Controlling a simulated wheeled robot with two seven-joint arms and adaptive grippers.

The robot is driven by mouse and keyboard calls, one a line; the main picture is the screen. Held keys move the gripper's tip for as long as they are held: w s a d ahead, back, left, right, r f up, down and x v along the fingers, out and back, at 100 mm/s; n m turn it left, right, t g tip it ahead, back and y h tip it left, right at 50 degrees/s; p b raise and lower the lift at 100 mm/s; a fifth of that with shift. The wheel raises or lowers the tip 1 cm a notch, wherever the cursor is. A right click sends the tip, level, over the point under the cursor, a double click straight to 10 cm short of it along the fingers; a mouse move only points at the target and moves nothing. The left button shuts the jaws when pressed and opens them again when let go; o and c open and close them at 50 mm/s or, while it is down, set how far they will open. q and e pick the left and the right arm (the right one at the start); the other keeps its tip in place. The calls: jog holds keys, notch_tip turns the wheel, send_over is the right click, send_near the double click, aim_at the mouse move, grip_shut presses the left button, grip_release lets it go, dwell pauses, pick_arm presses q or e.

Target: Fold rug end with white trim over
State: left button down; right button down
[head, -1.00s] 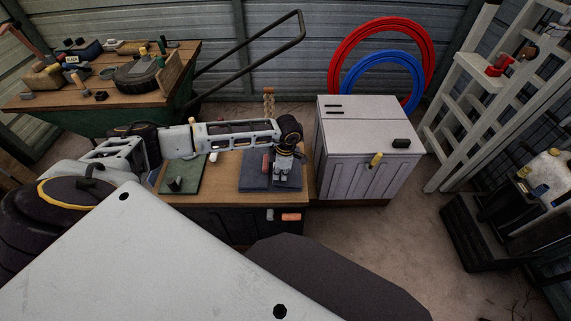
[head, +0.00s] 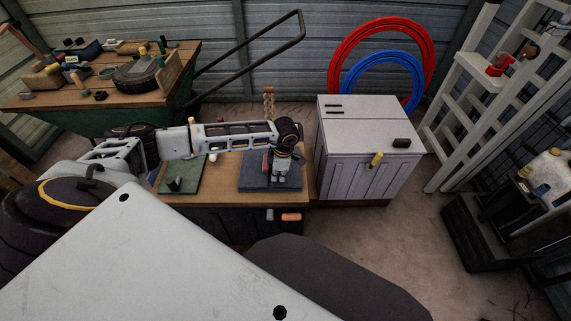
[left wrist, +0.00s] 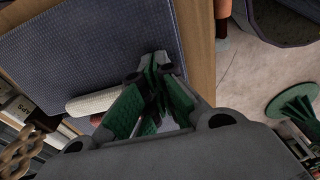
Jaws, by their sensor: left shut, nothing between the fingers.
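The dark blue textured rug (head: 256,185) lies on the wooden bench top, and it fills the upper left of the left wrist view (left wrist: 90,50). A cream-white strip (left wrist: 97,101), which looks like the white trim, lies along the rug's edge beside my fingers. I cannot make out this strip in the head view. My left gripper (head: 281,181) points down over the right part of the rug. In the left wrist view its green-padded fingers (left wrist: 153,68) are together and empty, close above the rug's edge. They hide part of that edge. My right gripper is in neither view.
A green mat (head: 187,178) with a small dark object lies to the left on the bench. A reddish object (head: 266,162) stands beside my left gripper. A grey-white cabinet (head: 365,160) stands close on the right. A laden cart (head: 110,75) is at the back left.

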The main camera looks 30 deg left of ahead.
pick_arm(q)
jog(key=shift+s+a+f, duration=0.1)
jog(key=shift+f, duration=0.15)
jog(key=shift+w+d+r+p, duration=0.3)
jog(key=shift+d+r, duration=0.1)
jog(key=shift+r, duration=0.3)
jog(key=shift+w+d+r+p, duration=0.2)
jog(key=shift+d+r+p, duration=0.2)
jog(key=shift+r, duration=0.3)
jog(key=shift+w+d+r+p, duration=0.25)
jog(key=shift+d+r, duration=0.15)
jog(key=shift+r, duration=0.3)
jog(key=shift+r, duration=0.15)
notch_tip(320, 180, up, 12)
jog(key=d, duration=0.1)
jog(key=shift+w+f, duration=0.2)
jog(key=shift+w, duration=0.2)
jog(key=shift+d, duration=0.1)
